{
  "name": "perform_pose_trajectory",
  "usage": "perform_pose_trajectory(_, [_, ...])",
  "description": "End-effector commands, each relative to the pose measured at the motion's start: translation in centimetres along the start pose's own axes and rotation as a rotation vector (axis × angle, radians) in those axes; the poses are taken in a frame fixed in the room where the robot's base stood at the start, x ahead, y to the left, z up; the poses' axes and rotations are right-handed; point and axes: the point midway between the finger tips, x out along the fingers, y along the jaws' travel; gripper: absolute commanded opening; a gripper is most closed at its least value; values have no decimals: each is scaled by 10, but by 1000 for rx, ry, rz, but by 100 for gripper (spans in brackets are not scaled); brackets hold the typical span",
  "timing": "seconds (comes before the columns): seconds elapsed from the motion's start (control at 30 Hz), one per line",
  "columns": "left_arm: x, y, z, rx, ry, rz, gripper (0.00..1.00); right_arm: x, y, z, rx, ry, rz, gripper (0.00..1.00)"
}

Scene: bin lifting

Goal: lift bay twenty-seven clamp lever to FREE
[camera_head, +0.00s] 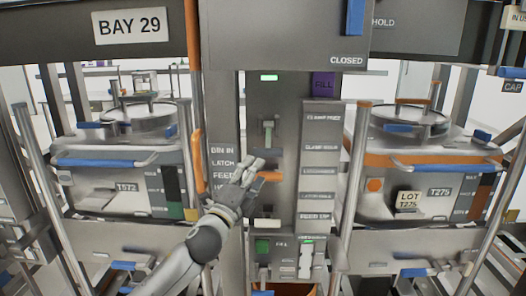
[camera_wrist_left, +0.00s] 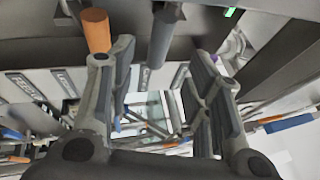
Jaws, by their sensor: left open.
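My left gripper (camera_head: 249,173) reaches up from below to the central column. It is open, with its fingertips beside an orange-ended lever handle (camera_head: 271,176); contact cannot be told. A grey upright lever (camera_head: 268,132) stands above it in the same recess. The small label "CLAMP FREE" (camera_head: 323,117) is on the panel to the right, with several more labels below. In the left wrist view, the open fingers (camera_wrist_left: 165,85) have nothing between them. An orange cylinder (camera_wrist_left: 97,30) is above the left finger and a grey rod (camera_wrist_left: 163,36) is above the gap. No bay twenty-seven sign is readable.
A "BAY 29" sign (camera_head: 130,26) is at upper left. Bins stand on both sides, T572 (camera_head: 100,185) on the left and T275 (camera_head: 440,190) on the right. An orange post (camera_head: 196,130) stands left of the gripper. A grey box marked "CLOSED" (camera_head: 290,45) overhangs the column.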

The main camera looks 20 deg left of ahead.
Motion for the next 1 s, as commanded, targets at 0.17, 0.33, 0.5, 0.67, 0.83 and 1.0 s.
perform_pose_trajectory(0.17, [28, -3, 0, -3, -2, -1, 46, -8, 0, 0, 0, -1, 0, 46])
perform_pose_trajectory(0.33, [54, -2, 0, -3, -1, -1, 46, -13, 0, 0, 0, -2, 0, 46])
perform_pose_trajectory(0.5, [76, -1, 0, -4, -1, 1, 46, -17, 0, 0, 0, -3, 0, 46])
perform_pose_trajectory(0.67, [90, -1, 0, -3, -1, 0, 46, -19, 0, 0, 0, -3, 0, 46])
perform_pose_trajectory(0.83, [96, 0, 0, -3, 0, 0, 46, -20, 0, 0, 0, -3, 0, 46])
perform_pose_trajectory(1.0, [97, 0, 0, -3, 0, 1, 46, -20, 0, 0, 0, -3, 0, 46])
